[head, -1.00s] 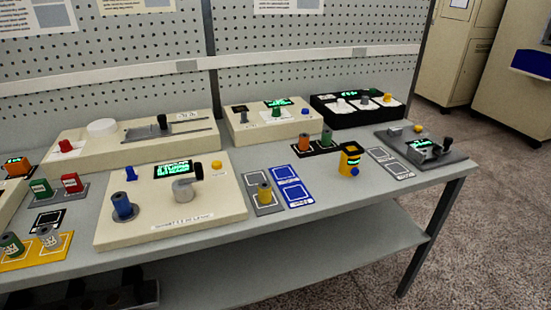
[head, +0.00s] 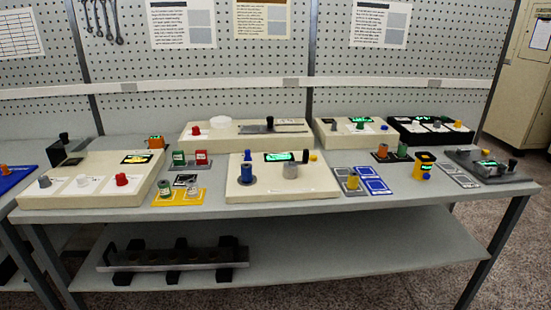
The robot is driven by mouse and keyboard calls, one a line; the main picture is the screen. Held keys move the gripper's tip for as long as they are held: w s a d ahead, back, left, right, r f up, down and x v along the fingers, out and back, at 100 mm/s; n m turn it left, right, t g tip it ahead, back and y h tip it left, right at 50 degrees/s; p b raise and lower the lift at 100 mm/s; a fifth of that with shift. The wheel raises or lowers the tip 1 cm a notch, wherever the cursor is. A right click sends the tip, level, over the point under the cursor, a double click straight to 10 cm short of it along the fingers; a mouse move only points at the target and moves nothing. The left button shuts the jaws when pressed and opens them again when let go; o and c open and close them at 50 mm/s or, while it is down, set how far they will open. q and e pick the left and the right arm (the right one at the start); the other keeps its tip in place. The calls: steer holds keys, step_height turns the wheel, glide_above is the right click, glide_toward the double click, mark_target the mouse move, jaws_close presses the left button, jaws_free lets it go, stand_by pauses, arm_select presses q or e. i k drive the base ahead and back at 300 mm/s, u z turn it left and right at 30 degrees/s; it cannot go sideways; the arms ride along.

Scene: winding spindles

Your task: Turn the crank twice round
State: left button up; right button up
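A cream winding unit (head: 315,187) stands at the front middle of the bench. It carries a blue spool (head: 247,174) at its left, a lit green display (head: 279,157) and a grey cylinder (head: 290,171). A black knob (head: 305,156) stands just behind the cylinder and looks like the crank's handle; the crank arm itself is too small to make out. A dark grey unit (head: 497,174) at the right end also has a black upright knob (head: 512,164). Neither of my grippers is in view.
A cream box with knobs (head: 95,190) stands at the left and a yellow tray (head: 178,199) beside the winding unit. Blue-marked pads (head: 375,185) and a yellow device (head: 423,166) are to the right. A metal rack (head: 170,257) lies on the lower shelf (head: 320,270).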

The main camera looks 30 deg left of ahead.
mark_target(290, 168)
steer(key=u, duration=1.05)
steer(key=i, duration=0.15)
steer(key=u, duration=0.15)
